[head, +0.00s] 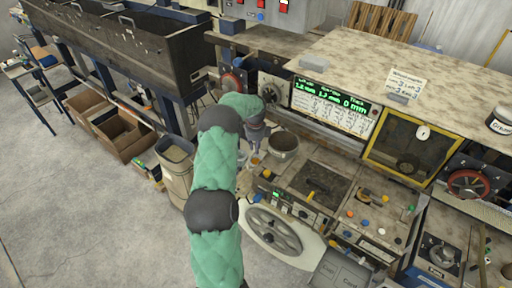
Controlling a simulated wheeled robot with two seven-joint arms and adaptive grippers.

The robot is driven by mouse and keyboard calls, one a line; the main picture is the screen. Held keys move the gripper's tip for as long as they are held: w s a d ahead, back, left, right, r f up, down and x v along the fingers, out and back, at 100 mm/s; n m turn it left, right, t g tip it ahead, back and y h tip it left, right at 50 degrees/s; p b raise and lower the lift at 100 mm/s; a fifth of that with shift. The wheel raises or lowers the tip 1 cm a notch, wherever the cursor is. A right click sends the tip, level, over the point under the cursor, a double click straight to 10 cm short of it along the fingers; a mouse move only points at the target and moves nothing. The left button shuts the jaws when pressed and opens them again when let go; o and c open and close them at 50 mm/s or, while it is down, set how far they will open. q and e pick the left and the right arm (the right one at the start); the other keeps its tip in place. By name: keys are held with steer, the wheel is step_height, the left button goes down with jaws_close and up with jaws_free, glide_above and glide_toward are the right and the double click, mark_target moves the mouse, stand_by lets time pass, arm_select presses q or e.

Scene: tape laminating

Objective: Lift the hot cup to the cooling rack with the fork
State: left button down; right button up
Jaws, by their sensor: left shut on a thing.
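My left gripper (255,140) hangs at the end of the green-sleeved arm, beside the left end of the machine bench. It is shut on a thin, pale tool, which looks like the fork; the arm and the small scale hide most of it. A small orange-tinted item (255,161) just below the gripper may be the hot cup; I cannot tell whether the tool touches it. A grey round pot (284,145) stands just right of the gripper. I cannot make out the cooling rack for sure. My right gripper is not in view.
A grey handwheel (273,231) and control panels with coloured knobs (365,217) fill the bench front. A green-lit display (332,98) and a yellow-framed window (409,148) stand behind. A tall beige bin (175,172) and cardboard boxes (122,135) stand left.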

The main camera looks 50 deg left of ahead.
arm_select(q)
steer(key=shift+g, duration=0.3)
steer(key=f, duration=0.1)
steer(key=s+d+f, duration=0.1)
steer(key=s+f, duration=0.1)
steer(key=f, duration=0.1)
steer(key=shift+s+d, duration=0.25)
steer(key=shift+d, duration=0.1)
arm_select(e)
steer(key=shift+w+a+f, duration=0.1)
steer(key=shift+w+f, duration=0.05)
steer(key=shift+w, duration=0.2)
arm_select(q)
steer(key=shift+s+a+r, duration=0.1)
steer(key=shift+s+a, duration=0.1)
steer(key=shift+s, duration=0.35)
steer(key=shift+s+a, duration=0.2)
steer(key=shift+s, duration=0.3)
steer(key=s+d+p, duration=0.1)
steer(key=s+d, duration=0.1)
steer(key=s, duration=0.6)
steer(key=shift+s+d+r, duration=0.15)
steer(key=shift+d+r, duration=0.1)
steer(key=shift+d, duration=0.15)
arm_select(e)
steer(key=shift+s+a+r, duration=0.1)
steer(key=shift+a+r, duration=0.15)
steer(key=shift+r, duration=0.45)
